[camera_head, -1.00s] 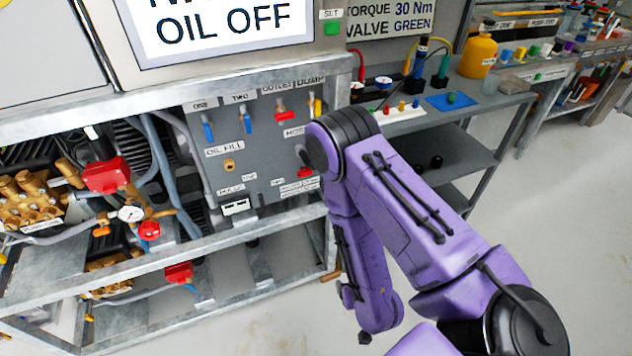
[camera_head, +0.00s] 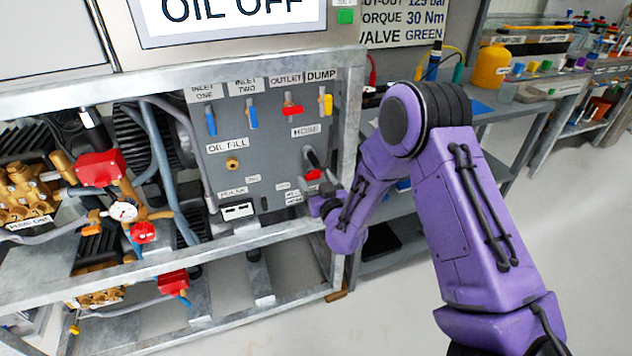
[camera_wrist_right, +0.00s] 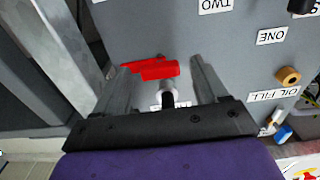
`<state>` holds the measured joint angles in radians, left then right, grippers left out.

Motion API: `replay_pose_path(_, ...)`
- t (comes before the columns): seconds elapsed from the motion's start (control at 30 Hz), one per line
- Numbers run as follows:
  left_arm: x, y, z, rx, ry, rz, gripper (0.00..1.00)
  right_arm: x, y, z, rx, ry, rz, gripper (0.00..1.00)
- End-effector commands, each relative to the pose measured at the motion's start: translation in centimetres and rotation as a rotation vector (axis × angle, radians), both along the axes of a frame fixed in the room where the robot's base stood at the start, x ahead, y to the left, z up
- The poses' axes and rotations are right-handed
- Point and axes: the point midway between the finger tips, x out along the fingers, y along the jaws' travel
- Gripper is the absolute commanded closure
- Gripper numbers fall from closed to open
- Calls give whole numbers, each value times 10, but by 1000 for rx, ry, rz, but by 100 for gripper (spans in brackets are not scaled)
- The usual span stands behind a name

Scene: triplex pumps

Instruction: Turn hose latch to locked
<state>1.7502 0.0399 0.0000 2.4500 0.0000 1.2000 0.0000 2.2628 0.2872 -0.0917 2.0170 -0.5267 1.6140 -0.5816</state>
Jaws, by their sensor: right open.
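The red hose latch (camera_head: 313,174) is on the grey pump panel (camera_head: 265,155), below the HOSE label (camera_head: 305,131) and beside a dark round fitting. In the right wrist view a red handle (camera_wrist_right: 145,69) on a metal stub, apparently this latch, lies between the fingers. My right gripper (camera_wrist_right: 160,64) is open, with one finger on each side of the red handle. I cannot tell whether either finger touches it. In the head view the right wrist is just below the latch and its fingertips are hard to make out. My left gripper is not in view.
Above the latch are blue inlet levers (camera_head: 211,121), a red outlet lever (camera_head: 292,106) and a yellow dump lever (camera_head: 326,103). A brass oil fill plug (camera_head: 232,163) sits to the left. The metal frame post (camera_head: 348,120) stands close on the right.

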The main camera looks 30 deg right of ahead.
Motion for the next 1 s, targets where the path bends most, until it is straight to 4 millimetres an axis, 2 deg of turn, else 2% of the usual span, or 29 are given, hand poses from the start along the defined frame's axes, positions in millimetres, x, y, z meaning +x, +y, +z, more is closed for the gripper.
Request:
replay_pose_path(0.17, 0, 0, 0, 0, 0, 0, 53, 0, 0, 0, 0, 1, 0, 28)
replay_pose_path(0.2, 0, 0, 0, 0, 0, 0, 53, 0, 0, 0, 0, 1, 0, 31)
replay_pose_path(0.37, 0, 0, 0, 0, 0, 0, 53, 0, 0, -1, 0, 1, 0, 83)
replay_pose_path(0.73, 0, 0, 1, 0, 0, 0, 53, 0, 0, -1, 43, -8, 0, 84)
replay_pose_path(1.0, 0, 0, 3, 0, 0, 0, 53, 0, 0, -1, 213, -47, -1, 84)
